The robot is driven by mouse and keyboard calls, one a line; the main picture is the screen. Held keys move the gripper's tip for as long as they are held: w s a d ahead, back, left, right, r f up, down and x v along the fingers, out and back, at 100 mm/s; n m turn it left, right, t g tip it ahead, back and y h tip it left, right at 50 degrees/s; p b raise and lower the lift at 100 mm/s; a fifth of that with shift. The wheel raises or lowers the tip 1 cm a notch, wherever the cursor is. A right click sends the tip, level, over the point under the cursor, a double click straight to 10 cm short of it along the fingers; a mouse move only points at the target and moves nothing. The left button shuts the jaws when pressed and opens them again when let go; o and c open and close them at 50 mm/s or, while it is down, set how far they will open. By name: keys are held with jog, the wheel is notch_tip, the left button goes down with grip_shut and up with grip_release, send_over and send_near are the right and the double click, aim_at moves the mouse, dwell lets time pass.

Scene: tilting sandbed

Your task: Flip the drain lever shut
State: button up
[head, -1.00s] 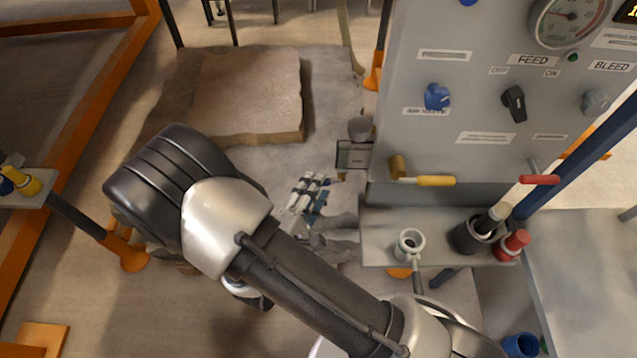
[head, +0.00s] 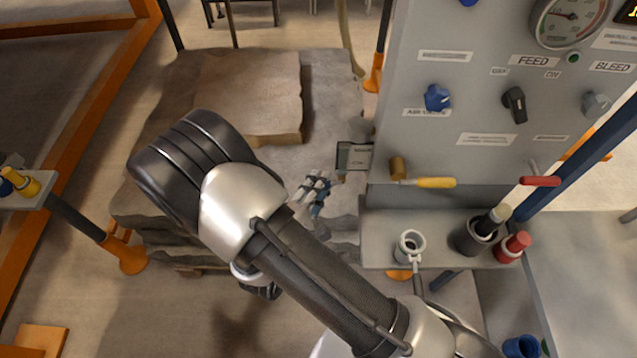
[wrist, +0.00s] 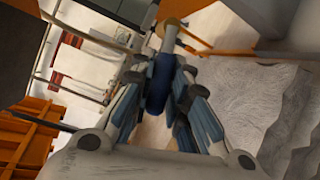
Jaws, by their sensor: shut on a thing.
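The drain lever seems to be the blue-handled lever (wrist: 158,86) between my fingers in the wrist view. Its grey shaft runs up to a brass-coloured hub at the top. My gripper (wrist: 160,76) is shut on the blue handle, a finger on each side. The handle is mostly hidden there by the fingers, and which way the lever lies is hard to tell.
The grey panel (head: 460,70) stands right of my gripper, with knobs, a yellow lever (head: 435,182) and a red lever (head: 540,181). A shelf (head: 380,240) below holds a ring-shaped part and cups. The sandbed (head: 330,110) with a raised block lies behind and left.

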grip_shut()
jog(key=shift+a+r+m+g+y+b, duration=0.1)
jog(key=shift+r+m+g+y+b, duration=0.45)
jog(key=shift+m, duration=0.45)
jog(key=shift+r, duration=0.1)
jog(key=o, duration=0.7)
grip_release()
jog(key=shift+s, duration=0.1)
